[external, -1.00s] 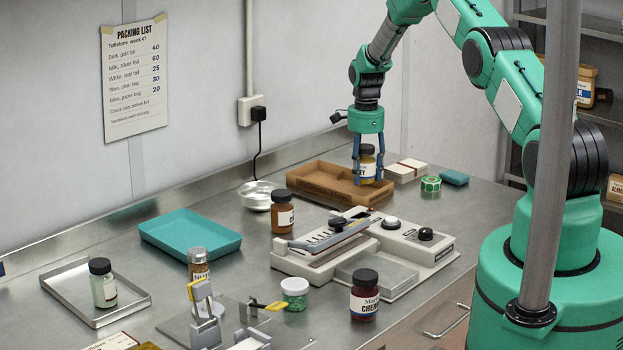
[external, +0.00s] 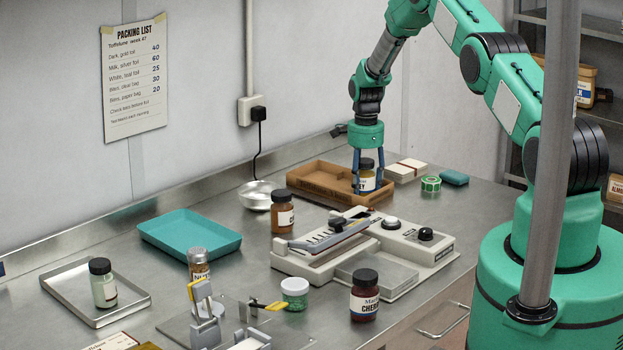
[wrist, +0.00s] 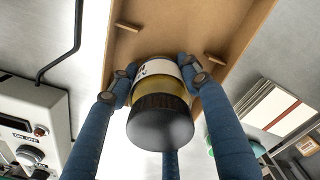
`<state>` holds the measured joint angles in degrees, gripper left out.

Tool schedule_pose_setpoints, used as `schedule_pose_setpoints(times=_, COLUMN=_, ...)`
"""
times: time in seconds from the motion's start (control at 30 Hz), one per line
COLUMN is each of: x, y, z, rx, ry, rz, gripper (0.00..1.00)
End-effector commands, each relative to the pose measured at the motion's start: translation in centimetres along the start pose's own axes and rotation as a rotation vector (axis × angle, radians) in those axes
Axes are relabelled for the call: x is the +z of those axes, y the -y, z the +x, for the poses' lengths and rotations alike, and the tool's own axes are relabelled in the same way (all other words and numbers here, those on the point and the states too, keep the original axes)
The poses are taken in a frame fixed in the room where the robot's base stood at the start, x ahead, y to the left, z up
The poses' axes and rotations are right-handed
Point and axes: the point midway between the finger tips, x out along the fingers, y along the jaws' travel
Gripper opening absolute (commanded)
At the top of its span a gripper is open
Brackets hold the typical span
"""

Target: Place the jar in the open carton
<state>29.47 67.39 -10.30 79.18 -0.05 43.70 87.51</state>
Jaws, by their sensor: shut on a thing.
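My gripper (external: 368,172) has blue fingers that point down and are shut around a jar (external: 366,179). The jar has a black lid, a pale label and yellow contents, and is upright. The open carton (external: 318,186) is a shallow brown box at the back of the bench. The jar is at the carton's right end, seemingly within its walls; I cannot tell whether its base touches the floor. In the wrist view the jar (wrist: 160,110) sits between the fingers, with the carton's brown floor (wrist: 175,35) beyond it.
A stack of white cards (external: 406,170) and a green tape roll (external: 431,184) lie right of the carton. A brown jar (external: 282,212), a metal bowl (external: 258,195) and a sealing machine (external: 330,250) stand near its front and left. A teal tray (external: 190,233) lies further left.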

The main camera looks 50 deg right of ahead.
Motion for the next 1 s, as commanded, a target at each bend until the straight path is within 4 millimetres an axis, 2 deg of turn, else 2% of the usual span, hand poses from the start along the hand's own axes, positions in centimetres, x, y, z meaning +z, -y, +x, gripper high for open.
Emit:
schedule_pose_setpoints(times=0.27, x=0.0, y=0.0, z=0.3, rx=0.0, ry=0.0, rz=0.0, gripper=0.13)
schedule_pose_setpoints(times=0.3, x=0.0, y=-0.1, z=0.4, rx=0.001, ry=0.0, rz=0.0, gripper=0.49)
schedule_pose_setpoints(times=0.33, x=0.0, y=-0.1, z=0.4, rx=0.001, ry=0.0, rz=0.0, gripper=0.55)
schedule_pose_setpoints(times=0.77, x=0.0, y=0.0, z=0.1, rx=0.0, ry=0.0, rz=0.0, gripper=0.55)
schedule_pose_setpoints(times=1.0, x=0.0, y=0.0, z=-1.1, rx=-0.001, ry=0.0, rz=0.0, gripper=0.55)
